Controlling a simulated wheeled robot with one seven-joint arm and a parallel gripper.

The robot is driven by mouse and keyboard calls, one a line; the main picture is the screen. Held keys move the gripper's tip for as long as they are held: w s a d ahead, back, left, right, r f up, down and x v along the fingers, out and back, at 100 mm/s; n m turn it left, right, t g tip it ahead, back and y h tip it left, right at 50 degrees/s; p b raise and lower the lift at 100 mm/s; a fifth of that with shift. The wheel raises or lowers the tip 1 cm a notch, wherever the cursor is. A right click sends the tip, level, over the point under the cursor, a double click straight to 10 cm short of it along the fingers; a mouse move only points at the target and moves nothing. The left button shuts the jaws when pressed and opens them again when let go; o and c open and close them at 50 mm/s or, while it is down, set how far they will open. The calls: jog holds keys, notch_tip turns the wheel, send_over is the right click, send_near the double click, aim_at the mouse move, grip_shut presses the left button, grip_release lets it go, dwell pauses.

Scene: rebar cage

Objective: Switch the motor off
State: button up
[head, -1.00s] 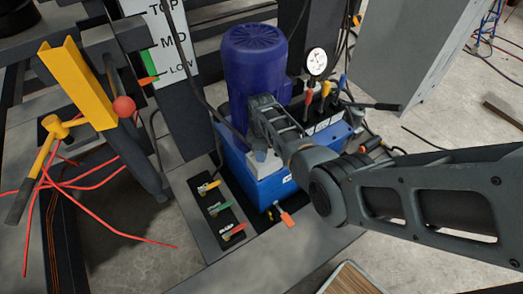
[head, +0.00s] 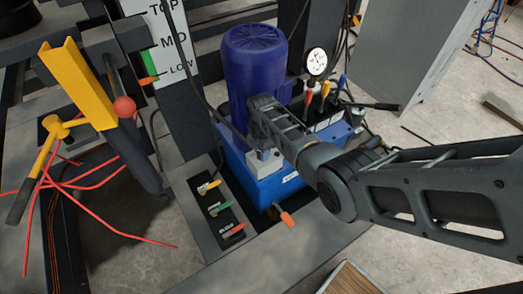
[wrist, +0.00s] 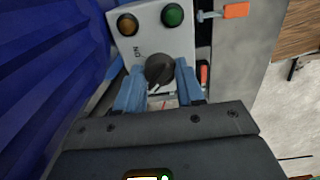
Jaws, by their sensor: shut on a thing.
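The motor (head: 254,75) is a dark blue ribbed cylinder standing on a blue power unit (head: 262,186). A light grey switch box (head: 265,160) sits at its front; in the wrist view the box (wrist: 148,40) carries a black rotary knob (wrist: 159,68) with an ON label beside it. An amber light (wrist: 127,24) and a green light (wrist: 173,14) are on the same face. My gripper (wrist: 160,77) has its two blue fingers closed on either side of the knob. The fingers partly cover the knob's lower side, and its exact pointing is hard to tell. In the head view my arm hides the fingers.
A pressure gauge (head: 316,62) and several coloured levers stand right of the motor. A valve strip (head: 216,210) lies to the left, with an orange-handled lever (head: 287,219) nearby. A yellow channel (head: 76,82) and red wires stand further left. A dark cable hangs close to the motor.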

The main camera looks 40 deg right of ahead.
dwell(0.5)
jog(key=o, duration=1)
jog(key=shift+o, duration=0.2)
jog(key=shift+r+p, duration=0.6)
jog(key=shift+r, duration=3.25)
